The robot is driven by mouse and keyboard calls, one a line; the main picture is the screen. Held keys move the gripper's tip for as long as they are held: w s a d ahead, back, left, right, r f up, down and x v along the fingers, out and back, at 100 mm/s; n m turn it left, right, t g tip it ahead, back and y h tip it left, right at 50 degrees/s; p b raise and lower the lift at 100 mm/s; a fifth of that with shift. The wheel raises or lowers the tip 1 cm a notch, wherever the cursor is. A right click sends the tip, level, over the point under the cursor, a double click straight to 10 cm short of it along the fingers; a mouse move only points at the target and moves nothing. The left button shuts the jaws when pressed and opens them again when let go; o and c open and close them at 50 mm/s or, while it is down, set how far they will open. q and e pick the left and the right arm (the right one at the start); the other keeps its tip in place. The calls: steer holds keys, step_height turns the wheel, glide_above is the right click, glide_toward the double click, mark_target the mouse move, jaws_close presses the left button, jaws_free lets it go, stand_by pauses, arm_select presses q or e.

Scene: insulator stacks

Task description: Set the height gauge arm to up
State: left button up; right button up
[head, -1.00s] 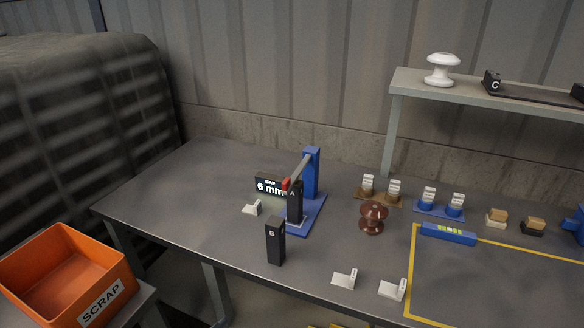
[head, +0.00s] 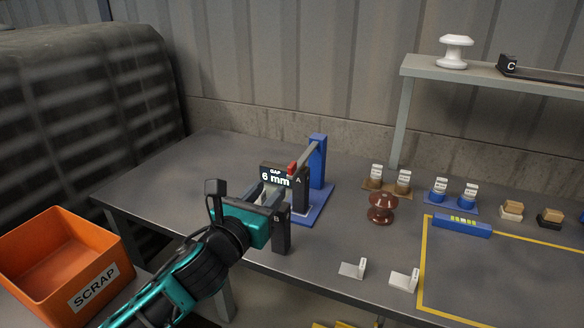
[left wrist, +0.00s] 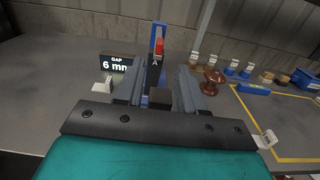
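The height gauge (head: 317,165) is a blue post on a blue base, with a grey arm (head: 304,157) ending in a red tip (head: 291,168). The arm slopes down toward black block A (head: 300,195), its tip close to the block's top; I cannot tell whether they touch. The "GAP 6 mm" display (head: 275,177) is beside it. My left gripper (head: 268,190) is open and empty in front of the gauge. In the left wrist view, the gauge's red tip (left wrist: 159,47) shows beyond and between the fingers (left wrist: 160,80). My right gripper is not in view.
Black block B (head: 282,236) stands right beside my left gripper. A brown insulator (head: 382,208), labelled pieces and small white angle pieces (head: 352,269) stand to the right. An orange scrap bin (head: 65,262) is at lower left. The left table surface is mostly free.

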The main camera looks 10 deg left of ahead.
mark_target(289, 168)
arm_select(q)
steer(key=b+x, duration=0.1)
steer(key=x, duration=1.1)
steer(key=shift+w+f, duration=0.1)
steer(key=shift+w, duration=0.05)
steer(key=shift+c, duration=0.4)
jaws_close()
